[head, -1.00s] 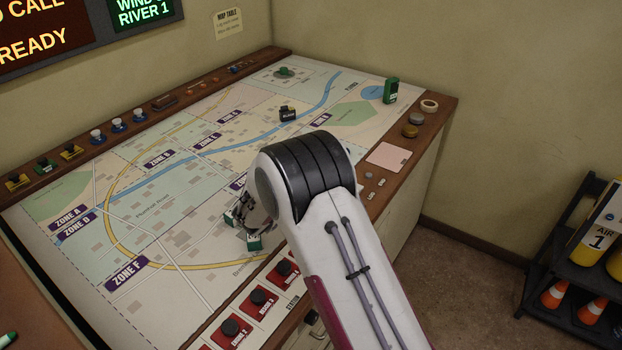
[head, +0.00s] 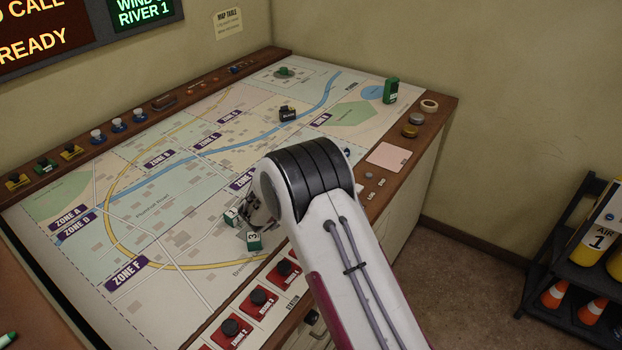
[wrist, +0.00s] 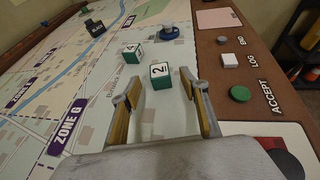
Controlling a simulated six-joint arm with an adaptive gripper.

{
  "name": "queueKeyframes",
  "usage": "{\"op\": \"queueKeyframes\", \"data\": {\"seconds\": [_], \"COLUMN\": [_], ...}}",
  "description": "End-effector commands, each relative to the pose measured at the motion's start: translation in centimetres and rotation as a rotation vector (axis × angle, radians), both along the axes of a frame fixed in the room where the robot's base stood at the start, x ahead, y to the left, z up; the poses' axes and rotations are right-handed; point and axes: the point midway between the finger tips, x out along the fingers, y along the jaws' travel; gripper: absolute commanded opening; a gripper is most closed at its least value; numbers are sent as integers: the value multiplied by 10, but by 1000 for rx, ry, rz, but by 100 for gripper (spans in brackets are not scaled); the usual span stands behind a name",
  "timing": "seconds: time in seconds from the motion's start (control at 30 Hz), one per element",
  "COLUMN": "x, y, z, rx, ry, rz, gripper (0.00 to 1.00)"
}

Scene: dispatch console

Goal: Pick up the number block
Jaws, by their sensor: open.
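A green block with a white face marked with a 2 (wrist: 160,76) stands on the map, just ahead of my fingertips in the wrist view. In the head view my arm hides part of the gripper.
A green button (wrist: 240,93) marked ACCEPT lies on the wooden border to the right. Red cards with black knobs (head: 258,298) line the front edge.

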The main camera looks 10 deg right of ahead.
Motion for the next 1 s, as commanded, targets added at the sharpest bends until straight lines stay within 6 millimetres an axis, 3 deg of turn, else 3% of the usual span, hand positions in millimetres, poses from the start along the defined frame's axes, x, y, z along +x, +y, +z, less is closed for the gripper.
{"op": "queueKeyframes", "data": {"seconds": [0.37, 1.0], "x": [3, 40], "y": [-2, -25], "z": [-2, -20], "rx": [0, 1], "ry": [0, 1], "rz": [-1, 0], "gripper": [44, 44]}}
